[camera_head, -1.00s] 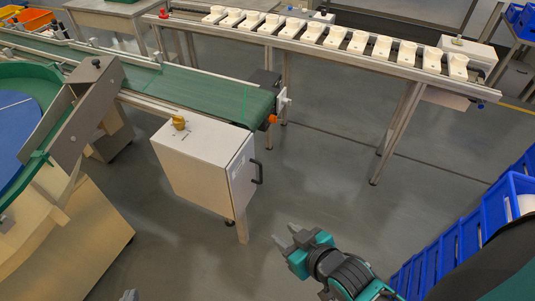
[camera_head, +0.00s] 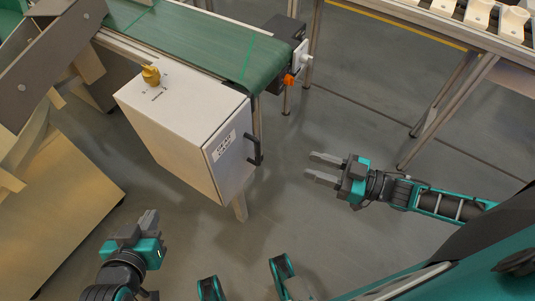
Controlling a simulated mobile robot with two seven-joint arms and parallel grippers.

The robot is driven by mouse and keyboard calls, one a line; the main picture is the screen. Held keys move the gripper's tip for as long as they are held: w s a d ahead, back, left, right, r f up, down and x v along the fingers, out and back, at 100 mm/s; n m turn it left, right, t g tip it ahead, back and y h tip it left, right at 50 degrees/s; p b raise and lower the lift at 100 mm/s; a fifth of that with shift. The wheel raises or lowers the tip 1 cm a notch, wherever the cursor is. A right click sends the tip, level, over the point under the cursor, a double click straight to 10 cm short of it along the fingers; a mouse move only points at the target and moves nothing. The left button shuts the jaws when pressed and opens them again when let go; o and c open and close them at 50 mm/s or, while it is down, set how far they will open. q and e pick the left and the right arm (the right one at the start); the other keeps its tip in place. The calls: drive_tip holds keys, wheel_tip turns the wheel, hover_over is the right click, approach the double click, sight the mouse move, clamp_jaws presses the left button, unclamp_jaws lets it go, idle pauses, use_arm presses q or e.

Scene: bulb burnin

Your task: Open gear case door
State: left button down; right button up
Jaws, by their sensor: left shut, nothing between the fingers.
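The gear case is a white box (camera_head: 165,135) under the end of the green conveyor in the head view. Its door (camera_head: 232,160) is the right-hand face, with a small label and a black bar handle (camera_head: 256,149). The door looks closed. My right gripper (camera_head: 309,165) is open and empty, its two fingers pointing left toward the handle with a clear gap between them and it. My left gripper (camera_head: 149,216) is shut and empty at the lower left, below and in front of the case. Nothing touches the handle.
A yellow knob (camera_head: 151,75) sits on top of the case. The green belt (camera_head: 195,40) runs behind it, with an orange knob (camera_head: 288,80) at its end. A rail with white cups (camera_head: 478,14) stands at upper right. The floor right of the door is clear.

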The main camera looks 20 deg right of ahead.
drive_tip(key=b+x, duration=0.1)
drive_tip(key=x, duration=1.1)
drive_tip(key=shift+w+a, duration=0.15)
drive_tip(key=shift+a, duration=0.1)
drive_tip(key=shift+r, duration=0.1)
drive_tip(key=c, duration=0.6)
clamp_jaws()
